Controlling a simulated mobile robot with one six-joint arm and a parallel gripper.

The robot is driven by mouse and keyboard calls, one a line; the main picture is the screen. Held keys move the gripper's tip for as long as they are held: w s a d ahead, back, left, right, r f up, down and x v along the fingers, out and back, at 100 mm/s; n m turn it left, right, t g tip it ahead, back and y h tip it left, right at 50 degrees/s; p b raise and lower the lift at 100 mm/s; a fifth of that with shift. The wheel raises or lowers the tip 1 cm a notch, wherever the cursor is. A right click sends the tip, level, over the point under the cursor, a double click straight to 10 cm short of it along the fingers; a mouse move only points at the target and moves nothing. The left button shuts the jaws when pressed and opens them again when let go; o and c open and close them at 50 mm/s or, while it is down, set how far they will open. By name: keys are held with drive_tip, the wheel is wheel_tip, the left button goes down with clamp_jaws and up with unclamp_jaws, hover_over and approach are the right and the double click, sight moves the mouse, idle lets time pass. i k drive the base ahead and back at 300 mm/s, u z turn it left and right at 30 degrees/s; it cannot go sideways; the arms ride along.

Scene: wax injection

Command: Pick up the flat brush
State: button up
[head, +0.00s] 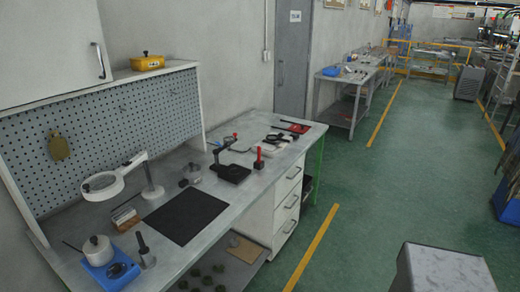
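I cannot pick out the flat brush for certain at this size. A small item with wood-coloured and pale parts (125,217) lies on the near workbench (215,228), left of the black mat (186,215); a thin stick rises by it. I cannot tell whether it is a brush. A dark upright handle (144,246) stands in front of it, beside a blue device (110,272) with a whitish pot. My gripper is not in view.
A ring magnifier (103,185) on a stand and a black-based gauge (232,172) stand on the bench. A pegboard (110,125) backs it, with a yellow box (147,62) on top. The green floor (370,200) to the right is open. More tables stand farther back.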

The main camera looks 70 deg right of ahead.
sight(278, 145)
drive_tip(key=z, duration=0.55)
drive_tip(key=k, duration=0.15)
drive_tip(key=u, duration=1.75)
drive_tip(key=k, duration=2.25)
drive_tip(key=z, duration=1.05)
